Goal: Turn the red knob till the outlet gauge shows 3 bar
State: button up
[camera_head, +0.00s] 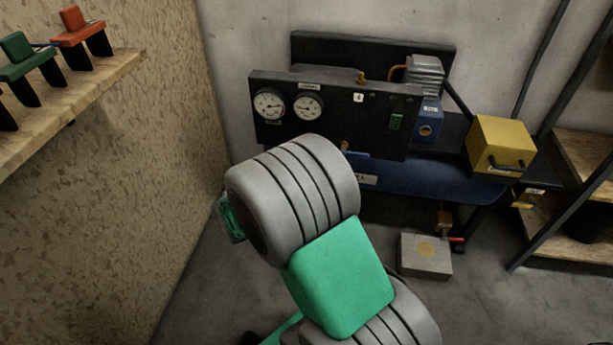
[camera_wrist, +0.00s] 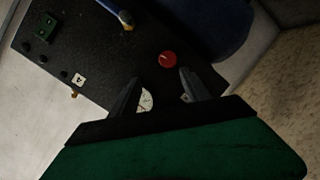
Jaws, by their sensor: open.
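The red knob (camera_wrist: 168,58) sits on the dark panel (camera_wrist: 100,60) in the wrist view, beyond my open fingertips. In the head view my arm hides the knob. My gripper (camera_wrist: 158,82) is open and empty, its two dark fingers apart, with the knob a little past the gap between them. Two round white gauges, a left gauge (camera_head: 269,104) and a right gauge (camera_head: 308,106), are on the panel in the head view. Their needles are too small to read. Part of one gauge face (camera_wrist: 146,99) shows between the fingers in the wrist view.
A blue tank (camera_head: 430,182) lies behind and below the panel. A yellow box (camera_head: 501,146) stands at the right, and a grey box (camera_head: 425,256) is on the floor below. A wooden shelf (camera_head: 70,100) with small clamps juts from the left wall.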

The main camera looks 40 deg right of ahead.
jog(key=w+d+f+n+t+h+b, duration=0.1)
jog(key=w+d+f+n+t+b, duration=0.2)
jog(key=d, duration=0.4)
jog(key=shift+w+f+n, duration=0.5)
jog(key=shift+w+f, duration=0.25)
jog(key=shift+w, duration=0.4)
grip_shut()
